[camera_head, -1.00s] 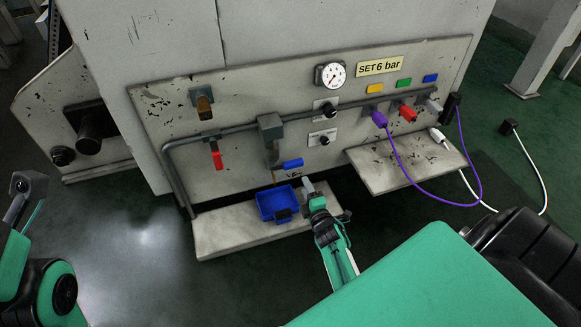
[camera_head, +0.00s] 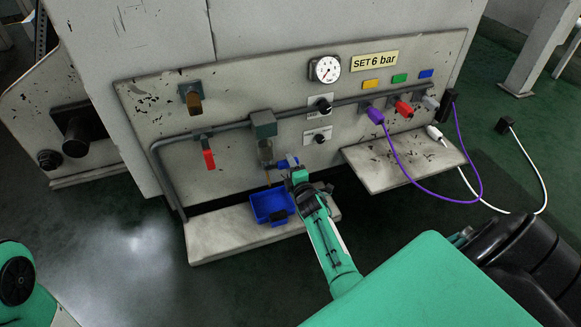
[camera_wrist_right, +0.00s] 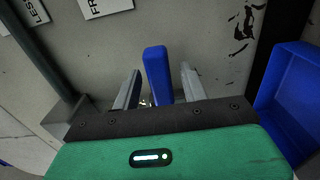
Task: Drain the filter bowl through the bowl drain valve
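The filter bowl (camera_head: 265,152) hangs under a grey block on the panel, with a brownish part below it. The blue drain valve lever (camera_head: 287,162) sticks out to the right of the bowl's lower end. My right gripper (camera_head: 294,172) is at this lever. In the right wrist view the lever (camera_wrist_right: 157,72) stands between the two open fingers (camera_wrist_right: 158,88), with a gap showing on its right side; contact on its left cannot be told. A blue tray (camera_head: 256,208) sits below the bowl. My left gripper is out of view; only part of my left arm shows.
The tray rests on a pale ledge (camera_head: 215,240); it also shows at the right of the wrist view (camera_wrist_right: 288,108). A red lever (camera_head: 208,157) hangs to the left, and a gauge (camera_head: 325,69) and two black knobs are above. Purple and white hoses lie to the right.

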